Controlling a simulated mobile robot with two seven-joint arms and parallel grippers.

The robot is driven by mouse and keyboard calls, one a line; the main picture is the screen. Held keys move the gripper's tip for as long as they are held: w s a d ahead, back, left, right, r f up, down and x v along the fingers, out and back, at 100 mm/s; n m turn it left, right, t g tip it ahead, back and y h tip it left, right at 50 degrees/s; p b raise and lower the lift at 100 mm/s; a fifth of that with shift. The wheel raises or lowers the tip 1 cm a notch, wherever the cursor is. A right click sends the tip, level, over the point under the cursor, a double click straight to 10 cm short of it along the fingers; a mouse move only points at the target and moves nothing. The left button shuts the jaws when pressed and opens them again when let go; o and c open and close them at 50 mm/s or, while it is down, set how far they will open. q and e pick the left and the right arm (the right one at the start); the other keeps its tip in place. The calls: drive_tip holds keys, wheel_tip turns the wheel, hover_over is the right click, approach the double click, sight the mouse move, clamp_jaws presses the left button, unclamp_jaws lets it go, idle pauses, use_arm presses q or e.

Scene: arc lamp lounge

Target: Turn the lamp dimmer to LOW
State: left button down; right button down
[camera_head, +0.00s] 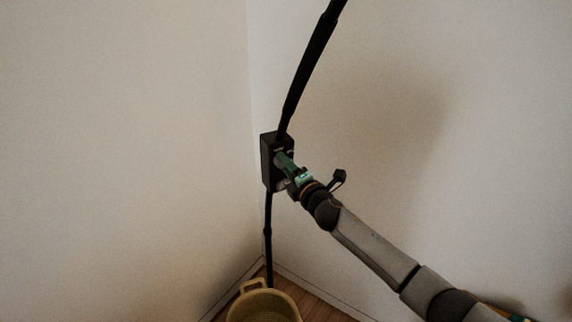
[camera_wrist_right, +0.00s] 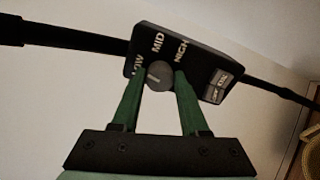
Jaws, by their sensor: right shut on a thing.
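The lamp dimmer is a black box (camera_head: 267,163) on the black lamp pole in the room's corner. In the right wrist view the dimmer panel (camera_wrist_right: 205,62) shows LOW, MID and HIGH in white, with LOW partly hidden behind a finger. A round grey knob (camera_wrist_right: 159,76) sits below MID, with a short pale mark on its face; I cannot tell exactly which label the mark points to. My right gripper (camera_head: 282,160) reaches the front of the box, its green fingers (camera_wrist_right: 158,84) shut on the knob from both sides. My left gripper is not in view.
The lamp pole (camera_head: 309,62) rises from the box and leans right; its lower part (camera_head: 268,240) runs down to the floor. A woven basket (camera_head: 263,306) with a handle stands below. Pale walls meet close behind the pole.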

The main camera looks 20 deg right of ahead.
drive_tip(key=shift+n, duration=1.2)
drive_tip(key=shift+c, duration=2.1)
unclamp_jaws()
drive_tip(key=shift+s, duration=0.1)
drive_tip(key=s+d, duration=0.2)
drive_tip(key=s, duration=1)
drive_tip(key=shift+r, duration=0.15)
